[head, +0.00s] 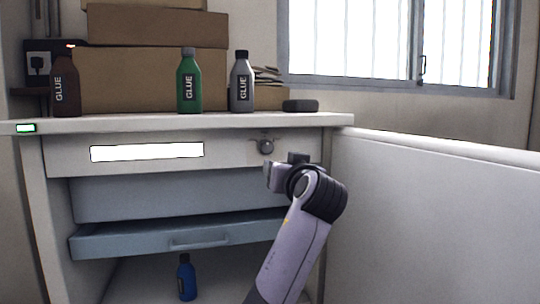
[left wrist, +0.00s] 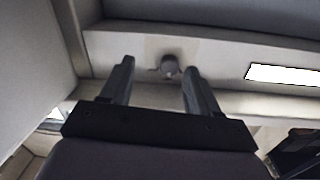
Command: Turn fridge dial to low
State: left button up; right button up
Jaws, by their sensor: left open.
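The fridge dial (head: 265,146) is a small round grey knob on the white upper front panel of the fridge (head: 55,153), right of a bright white strip (head: 147,152). My left gripper (head: 280,173) is just below and right of the dial in the head view, at the end of my raised arm. In the left wrist view the dial (left wrist: 170,66) shows between the tips of my open left gripper (left wrist: 159,67), nearer the right finger. The gripper is empty, and contact with the dial cannot be made out. The dial's setting marks are too small to read. My right gripper is not in view.
Brown, green and grey glue bottles (head: 188,83) and a dark flat object (head: 300,105) stand on the fridge top, before cardboard boxes (head: 130,75). Below the panel are blue-grey drawers (head: 170,240) and a blue bottle (head: 186,278). A white wall or panel (head: 440,220) stands at right.

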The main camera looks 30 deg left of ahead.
aim_at(268, 147)
pick_arm(q)
jog(key=shift+n+g+y, duration=0.4)
jog(key=shift+n+y, duration=0.1)
jog(key=shift+n, duration=0.2)
jog(key=a+r, duration=0.1)
jog(key=w+a+r+p, duration=0.1)
jog(key=a, duration=0.1)
jog(key=w+a+r, duration=0.1)
jog(key=shift+w+a+r+p, duration=0.15)
jog(key=shift+a+r+p, duration=0.15)
jog(key=shift+a+r, duration=0.1)
jog(key=shift+x, duration=0.8)
jog(key=shift+f, duration=0.15)
jog(key=c, duration=1)
